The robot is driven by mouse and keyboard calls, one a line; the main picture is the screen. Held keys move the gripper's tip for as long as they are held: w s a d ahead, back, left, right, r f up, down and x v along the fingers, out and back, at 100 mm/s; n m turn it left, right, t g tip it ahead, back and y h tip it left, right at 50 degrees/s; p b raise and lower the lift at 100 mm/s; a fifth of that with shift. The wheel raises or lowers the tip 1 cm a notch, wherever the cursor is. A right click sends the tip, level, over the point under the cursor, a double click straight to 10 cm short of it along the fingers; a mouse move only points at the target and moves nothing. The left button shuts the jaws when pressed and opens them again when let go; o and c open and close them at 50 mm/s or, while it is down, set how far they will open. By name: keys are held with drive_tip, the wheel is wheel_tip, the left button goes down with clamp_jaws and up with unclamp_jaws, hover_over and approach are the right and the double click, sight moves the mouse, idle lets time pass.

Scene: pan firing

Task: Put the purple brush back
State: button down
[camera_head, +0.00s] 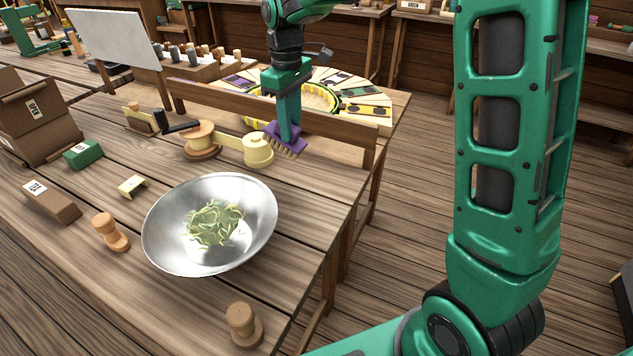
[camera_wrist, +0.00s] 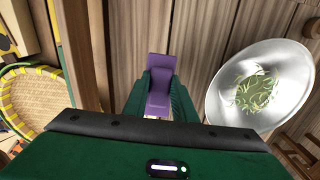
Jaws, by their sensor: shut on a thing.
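The purple brush (camera_head: 286,138) is in my gripper (camera_head: 290,122), bristles pointing down, near the table's right end in the head view. In the wrist view the purple brush (camera_wrist: 160,80) sits between the two green fingers of my gripper (camera_wrist: 160,98), which are shut on it. The brush is just in front of the low wooden board and to the right of a pale yellow round-topped piece (camera_head: 257,149). I cannot tell whether the bristles touch the table.
A metal bowl with green shreds (camera_head: 165,222) stands in front on the table (camera_head: 300,215). A low wooden board (camera_head: 340,130) runs behind the brush, with a yellow-rimmed basket (camera_wrist: 30,75) beyond it.

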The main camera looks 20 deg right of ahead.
drive_tip(key=shift+w+a+r+n, duration=0.1)
drive_tip(key=shift+w+r+n, duration=0.1)
drive_tip(key=shift+n, duration=0.1)
drive_tip(key=shift+a, duration=0.1)
drive_tip(key=shift+f, duration=0.1)
drive_tip(key=shift+s+d+f, duration=1.3)
drive_tip(key=shift+s+f, duration=0.15)
drive_tip(key=shift+f, duration=0.35)
drive_tip(key=shift+s+d+f, duration=1.35)
drive_tip(key=shift+s+f, duration=0.1)
drive_tip(key=shift+f, duration=0.35)
drive_tip(key=shift+s+d+f, duration=1.3)
drive_tip(key=shift+s+f, duration=0.15)
drive_tip(key=shift+f, duration=0.35)
drive_tip(key=c, duration=1.5)
unclamp_jaws()
drive_tip(key=shift+o, duration=0.2)
drive_tip(key=shift+w+r, duration=0.1)
